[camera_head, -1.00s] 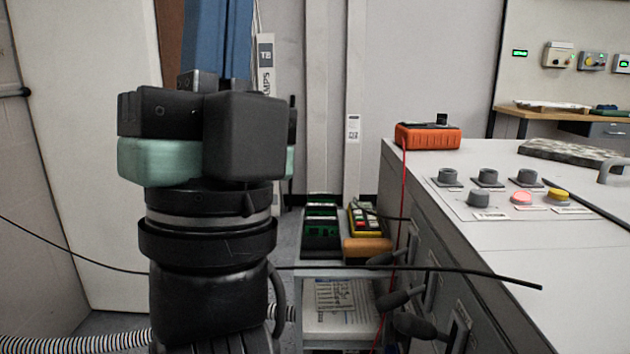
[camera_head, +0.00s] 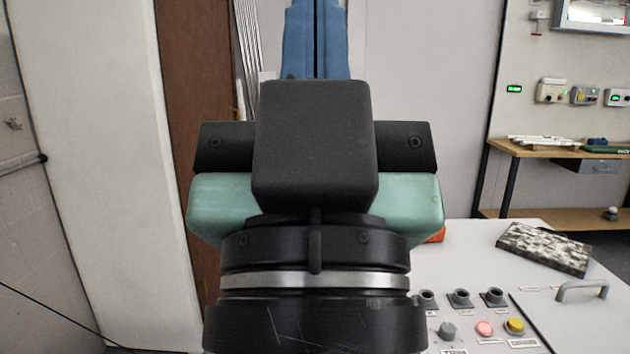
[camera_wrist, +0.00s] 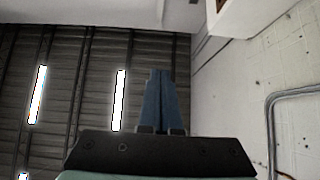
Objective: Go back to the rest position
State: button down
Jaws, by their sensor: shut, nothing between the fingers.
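My gripper (camera_head: 316,40) stands upright in the middle of the head view, its blue fingers pointing up past the top edge. The fingers are together with nothing between them. The black and pale green wrist housing below hides part of the scene behind it. In the wrist view my gripper (camera_wrist: 160,85) shows its two blue fingers closed side by side, pointing toward the ceiling.
A grey-white cabinet (camera_head: 470,250) with knobs and coloured buttons (camera_head: 484,328) is at lower right, a speckled slab (camera_head: 545,248) on top. An orange device (camera_head: 437,236) is mostly hidden behind my wrist. A wooden bench (camera_head: 550,150) stands behind. A white panel (camera_head: 95,150) is at left.

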notch_tip(320, 180, up, 22)
jog(key=p, duration=1.9)
jog(key=shift+p, duration=0.35)
jog(key=c, duration=1.5)
grip_release()
jog(key=shift+r, duration=0.25)
jog(key=o, duration=0.7)
jog(key=shift+s+f, duration=0.1)
